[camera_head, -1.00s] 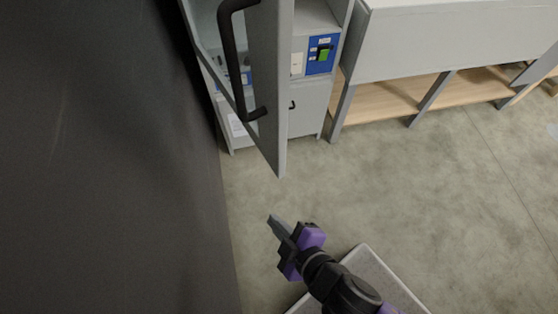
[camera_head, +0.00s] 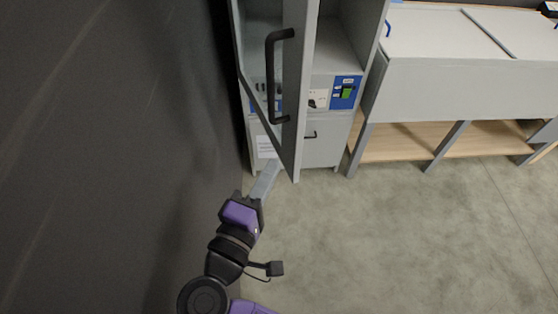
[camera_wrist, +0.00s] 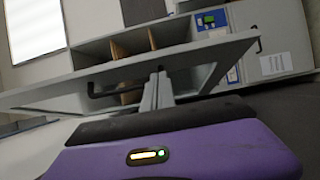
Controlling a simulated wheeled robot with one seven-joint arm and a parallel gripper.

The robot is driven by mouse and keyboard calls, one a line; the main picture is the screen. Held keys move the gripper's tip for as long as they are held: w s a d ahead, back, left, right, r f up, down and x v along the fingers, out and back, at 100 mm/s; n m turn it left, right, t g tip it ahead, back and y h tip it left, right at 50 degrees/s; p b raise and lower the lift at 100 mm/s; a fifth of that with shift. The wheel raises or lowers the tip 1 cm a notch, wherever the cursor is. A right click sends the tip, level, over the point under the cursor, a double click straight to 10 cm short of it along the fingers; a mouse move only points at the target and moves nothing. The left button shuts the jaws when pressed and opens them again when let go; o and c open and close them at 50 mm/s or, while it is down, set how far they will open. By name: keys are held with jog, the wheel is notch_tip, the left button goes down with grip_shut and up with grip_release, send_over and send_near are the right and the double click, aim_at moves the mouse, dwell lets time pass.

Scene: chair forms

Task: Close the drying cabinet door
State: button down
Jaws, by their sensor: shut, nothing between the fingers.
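The drying cabinet (camera_head: 323,150) is grey, with a blue control panel, and also shows in the wrist view (camera_wrist: 280,35). Its door (camera_head: 301,80) stands open, seen nearly edge-on, with a dark bar handle (camera_head: 271,80) on its left face. My gripper (camera_head: 270,172) is shut and empty, just left of the door's lower corner. In the wrist view the fingers (camera_wrist: 158,88) overlap the door frame (camera_wrist: 215,52), close to the handle (camera_wrist: 120,91). I cannot tell whether the fingertips touch the door.
A dark wall or panel (camera_head: 120,150) fills the left side, close to my arm. A grey bench with a wooden lower shelf (camera_head: 400,140) stands right of the cabinet. The concrete floor (camera_head: 400,240) in front is clear.

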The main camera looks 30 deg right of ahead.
aim_at(295, 128)
jog(key=p+x, duration=0.1)
jog(key=x, duration=0.8)
jog(key=shift+p, duration=0.3)
jog(key=shift+d, duration=0.1)
